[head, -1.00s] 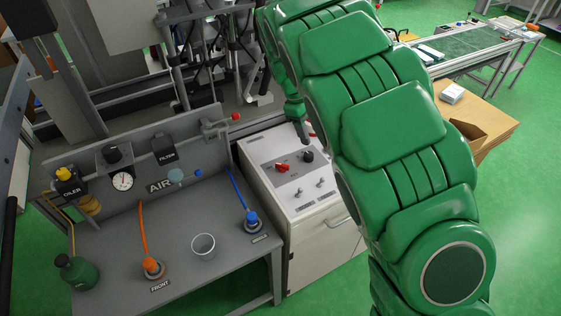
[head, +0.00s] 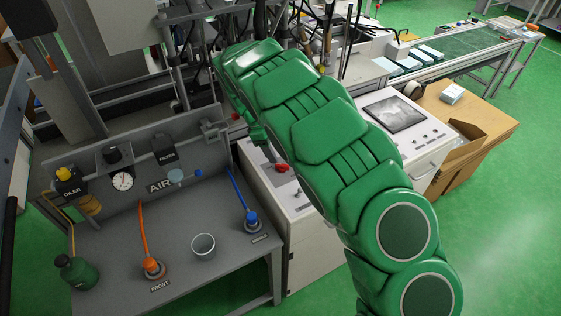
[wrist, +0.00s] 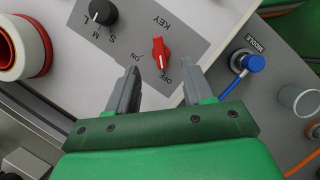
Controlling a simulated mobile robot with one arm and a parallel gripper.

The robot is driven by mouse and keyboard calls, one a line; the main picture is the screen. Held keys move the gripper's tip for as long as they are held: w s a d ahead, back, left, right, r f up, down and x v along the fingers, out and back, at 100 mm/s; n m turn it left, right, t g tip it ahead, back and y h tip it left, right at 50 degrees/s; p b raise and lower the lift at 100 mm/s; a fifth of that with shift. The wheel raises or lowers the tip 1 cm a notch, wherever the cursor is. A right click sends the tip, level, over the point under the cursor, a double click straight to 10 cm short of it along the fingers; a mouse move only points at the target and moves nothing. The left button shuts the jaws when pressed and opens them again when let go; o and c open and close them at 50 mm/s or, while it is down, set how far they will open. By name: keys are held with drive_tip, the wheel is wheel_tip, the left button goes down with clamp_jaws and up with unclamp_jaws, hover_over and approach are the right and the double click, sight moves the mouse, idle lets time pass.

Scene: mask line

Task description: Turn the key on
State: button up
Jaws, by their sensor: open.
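In the head view the red knob (head: 282,168) shows on top of the white control cabinet (head: 318,250), right beside my green arm, which hides much of the panel.
A black selector dial (wrist: 102,12) marked S, M, L sits beside the key. A red-and-white ring (wrist: 22,48) is at the wrist view's left. The grey bench (head: 215,270) with a blue MIDDLE hose fitting (head: 251,218) and a clear cup (head: 203,246) adjoins the cabinet.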

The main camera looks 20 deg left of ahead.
sight(282, 164)
drive_tip(key=shift+x, duration=2.8)
clamp_jaws()
